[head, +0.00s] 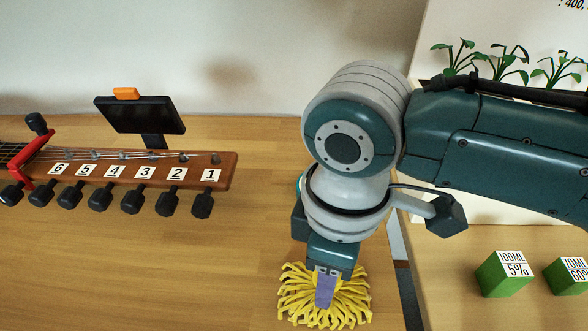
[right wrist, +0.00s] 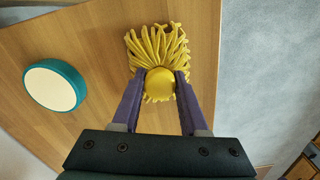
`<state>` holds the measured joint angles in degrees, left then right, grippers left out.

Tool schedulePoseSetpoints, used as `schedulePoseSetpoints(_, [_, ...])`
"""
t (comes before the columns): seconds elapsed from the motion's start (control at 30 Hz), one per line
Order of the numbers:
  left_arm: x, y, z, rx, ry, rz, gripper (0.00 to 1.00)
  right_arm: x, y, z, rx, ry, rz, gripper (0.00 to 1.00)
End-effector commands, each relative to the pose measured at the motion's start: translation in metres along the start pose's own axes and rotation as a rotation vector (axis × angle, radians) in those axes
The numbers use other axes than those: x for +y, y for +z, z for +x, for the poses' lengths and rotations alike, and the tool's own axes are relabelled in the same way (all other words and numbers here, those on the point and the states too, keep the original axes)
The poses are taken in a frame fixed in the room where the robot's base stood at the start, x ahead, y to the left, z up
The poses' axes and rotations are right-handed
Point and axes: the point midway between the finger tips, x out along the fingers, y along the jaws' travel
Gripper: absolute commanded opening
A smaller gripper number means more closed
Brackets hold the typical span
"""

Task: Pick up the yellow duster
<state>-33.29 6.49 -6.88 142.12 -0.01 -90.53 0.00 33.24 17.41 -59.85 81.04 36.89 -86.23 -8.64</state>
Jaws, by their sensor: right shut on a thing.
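The yellow duster (head: 296,296) is a bundle of yellow strands at the bottom centre of the head view. It also shows in the right wrist view (right wrist: 158,48), with a round yellow knob between the fingers. My right gripper (head: 325,290) points down over the duster, and its purple fingers are shut on the knob. In the right wrist view the fingers of the right gripper (right wrist: 159,86) touch the knob on both sides. I cannot tell whether the duster rests on the table or is lifted. My left gripper is not in view.
A guitar headstock (head: 135,170) with numbered pegs and a black clip-on device (head: 140,115) lies at the left. Green labelled blocks (head: 504,273) and plants (head: 505,62) are at the right. A round teal-rimmed disc (right wrist: 53,86) is on the wooden table (head: 150,270), whose front middle is clear.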

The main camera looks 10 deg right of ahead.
Motion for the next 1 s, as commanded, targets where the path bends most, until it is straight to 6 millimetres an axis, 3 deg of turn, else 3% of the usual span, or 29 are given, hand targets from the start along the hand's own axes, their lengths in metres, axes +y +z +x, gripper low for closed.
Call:
schedulePoseSetpoints(0.03, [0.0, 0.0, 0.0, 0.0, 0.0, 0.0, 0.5, 0.0, 0.0, 0.0, 0.0, 0.0, 0.0, 0.31])
schedulePoseSetpoints(0.3, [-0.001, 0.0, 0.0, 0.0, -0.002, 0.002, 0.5, 0.0, 0.0, 0.0, 0.0, 0.0, 0.0, 0.01])
schedulePoseSetpoints(0.77, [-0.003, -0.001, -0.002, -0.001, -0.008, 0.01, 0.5, 0.0, 0.0, -0.005, 0.001, 0.0, 0.0, 0.0])
schedulePoseSetpoints(1.0, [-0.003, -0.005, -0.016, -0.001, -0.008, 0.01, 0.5, 0.001, -0.001, -0.04, 0.003, 0.003, -0.002, 0.0])
